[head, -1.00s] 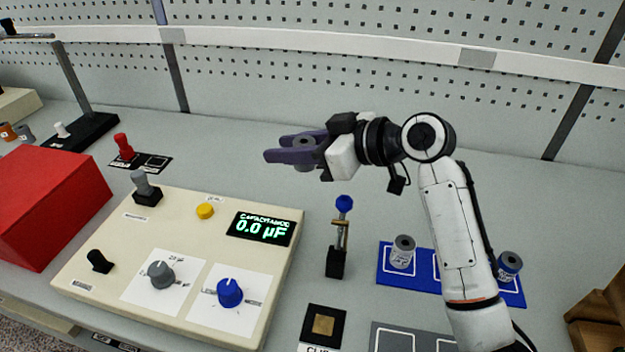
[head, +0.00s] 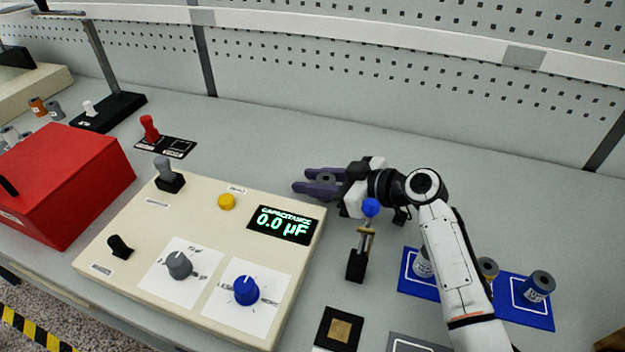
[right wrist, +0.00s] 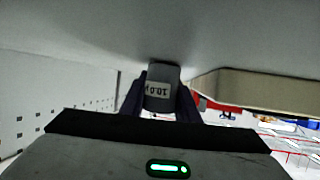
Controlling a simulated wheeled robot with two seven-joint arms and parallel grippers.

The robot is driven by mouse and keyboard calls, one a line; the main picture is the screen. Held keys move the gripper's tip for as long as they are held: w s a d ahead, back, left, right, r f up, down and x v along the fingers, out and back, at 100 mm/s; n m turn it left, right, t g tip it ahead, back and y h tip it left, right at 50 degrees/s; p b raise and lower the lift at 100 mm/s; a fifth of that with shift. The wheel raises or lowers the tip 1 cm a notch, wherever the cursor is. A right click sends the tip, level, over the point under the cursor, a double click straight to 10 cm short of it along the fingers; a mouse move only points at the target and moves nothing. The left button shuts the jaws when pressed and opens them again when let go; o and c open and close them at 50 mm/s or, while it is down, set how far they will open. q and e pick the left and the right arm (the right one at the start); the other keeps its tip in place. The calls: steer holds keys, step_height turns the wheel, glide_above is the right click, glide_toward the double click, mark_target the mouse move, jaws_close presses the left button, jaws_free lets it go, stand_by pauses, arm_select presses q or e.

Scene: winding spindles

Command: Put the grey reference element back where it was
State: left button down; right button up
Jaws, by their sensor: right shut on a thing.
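My right gripper (head: 320,183) has purple fingers and is shut on a grey cylindrical element (head: 326,179), holding it behind the cream meter box. In the right wrist view the grey element (right wrist: 161,88) sits between the fingers with a label reading about "10.0". Whether it touches the table is unclear. A blue mat (head: 511,304) with white outlines lies at the right and bears several grey-topped elements, partly hidden by my right arm. A grey mat (head: 405,345) shows at the bottom edge. My left gripper is not in view.
The cream meter box (head: 142,236) has knobs and a display reading 0.0 µF.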

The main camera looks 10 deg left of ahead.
steer(key=shift+f, duration=0.2)
steer(key=o, duration=1.1)
steer(key=shift+o, duration=0.2)
